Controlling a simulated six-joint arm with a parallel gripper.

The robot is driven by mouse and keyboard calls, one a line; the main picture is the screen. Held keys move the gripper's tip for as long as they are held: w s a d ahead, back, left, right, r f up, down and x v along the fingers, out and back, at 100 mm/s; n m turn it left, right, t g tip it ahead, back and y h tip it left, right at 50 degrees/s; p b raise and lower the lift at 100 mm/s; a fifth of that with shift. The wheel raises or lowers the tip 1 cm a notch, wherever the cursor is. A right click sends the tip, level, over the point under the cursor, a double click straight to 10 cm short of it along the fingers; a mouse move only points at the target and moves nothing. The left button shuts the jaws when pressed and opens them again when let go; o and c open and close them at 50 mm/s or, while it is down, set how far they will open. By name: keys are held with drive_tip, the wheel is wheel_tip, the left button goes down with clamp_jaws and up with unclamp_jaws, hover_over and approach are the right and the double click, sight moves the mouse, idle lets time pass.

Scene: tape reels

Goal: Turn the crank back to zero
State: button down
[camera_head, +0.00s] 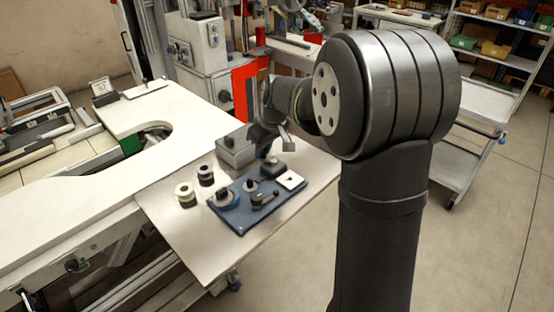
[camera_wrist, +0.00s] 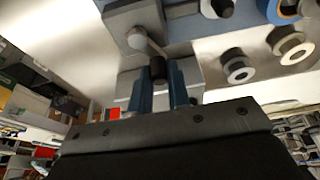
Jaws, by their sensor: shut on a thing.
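The crank has a pale round hub (camera_wrist: 137,38), a short light arm and a black cylindrical handle (camera_wrist: 158,70). In the wrist view the hub sits over a dark block (camera_wrist: 130,14). My gripper (camera_wrist: 160,72) has its two blue-grey fingers on either side of the black handle and is shut on it. In the head view my gripper (camera_head: 264,150) is above the far edge of the blue board (camera_head: 236,222), and the crank is largely hidden there. No zero mark can be made out.
A grey box (camera_head: 236,148) stands behind. The near table surface (camera_head: 195,240) is clear.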

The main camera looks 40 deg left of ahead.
drive_tip(key=shift+s+d, duration=0.4)
drive_tip(key=shift+s, duration=0.15)
drive_tip(key=shift+s+d, duration=0.2)
drive_tip(key=shift+d, duration=0.2)
drive_tip(key=shift+s+d, duration=0.1)
drive_tip(key=shift+d, duration=0.1)
drive_tip(key=shift+d, duration=0.75)
